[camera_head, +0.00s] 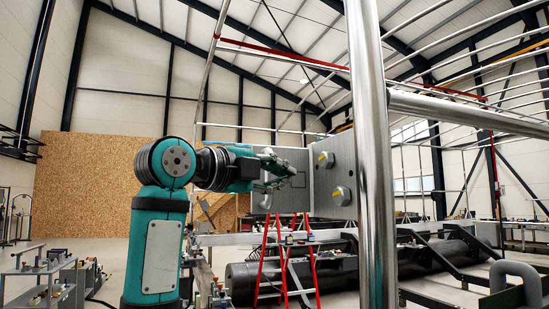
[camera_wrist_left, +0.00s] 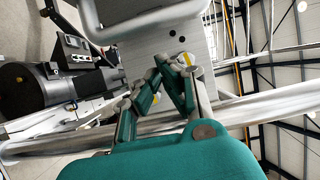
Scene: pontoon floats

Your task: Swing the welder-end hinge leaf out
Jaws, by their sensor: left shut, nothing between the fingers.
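My left gripper (camera_head: 288,173) reaches in from the left in the head view, its fingers drawn together with nothing between them. In front of its tips stands a grey hinge leaf (camera_head: 332,172), an upright plate with large bolt heads (camera_head: 341,195) and yellow marks. Another grey plate (camera_head: 291,160) shows behind the gripper, partly hidden by it. In the left wrist view the shut fingertips (camera_wrist_left: 173,66) lie over or close to the grey plate (camera_wrist_left: 150,54) near a yellow-marked bolt (camera_wrist_left: 187,60). I cannot tell whether they touch. My right gripper is out of view.
A shiny steel post (camera_head: 371,150) with a rail (camera_head: 465,106) stands close in front, right of the leaf. A red stepladder (camera_head: 268,265) and a black pipe float (camera_head: 330,278) are below. A workbench with fittings (camera_head: 42,270) is at the lower left.

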